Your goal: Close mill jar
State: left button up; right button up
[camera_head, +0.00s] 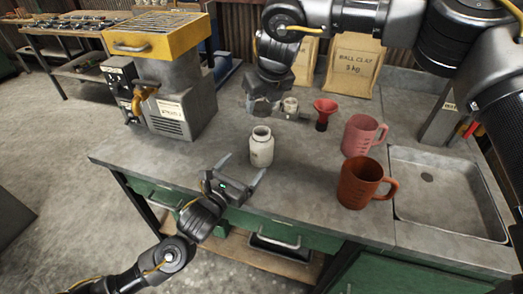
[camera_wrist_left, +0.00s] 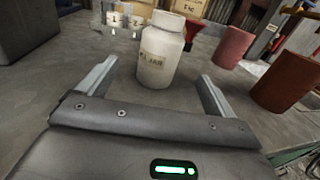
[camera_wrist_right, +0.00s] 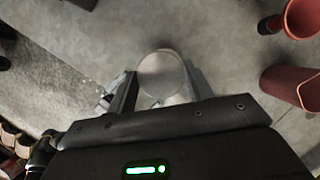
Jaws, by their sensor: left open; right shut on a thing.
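The white mill jar (camera_head: 261,149) stands upright on the bench with its mouth uncovered. It also shows in the left wrist view (camera_wrist_left: 160,55), with a label on its front. My left gripper (camera_head: 240,172) is open just in front of the jar. Its fingers lie one to each side of the jar's line and appear not to touch it. My right gripper (camera_head: 284,109) is behind the jar, to its right, shut on a pale round lid (camera_wrist_right: 162,75) that shows from above in the right wrist view. Whether the lid touches the bench is unclear.
A red funnel (camera_head: 325,112), a pink mug (camera_head: 361,135) and a brown-red mug (camera_head: 360,183) stand right of the jar. A sink (camera_head: 450,193) is farther right. A yellow-topped machine (camera_head: 165,90) stands left. Clay bags (camera_head: 354,68) stand at the back.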

pick_arm(q)
jog(key=x, duration=1)
jog(key=shift+w+d, duration=0.25)
jog(key=shift+w, duration=0.05)
jog(key=c, duration=1.4)
pick_arm(e)
send_over(259, 128)
jog(key=s+d, duration=0.1)
jog(key=s, duration=0.1)
jog(key=shift+f, duration=2.45)
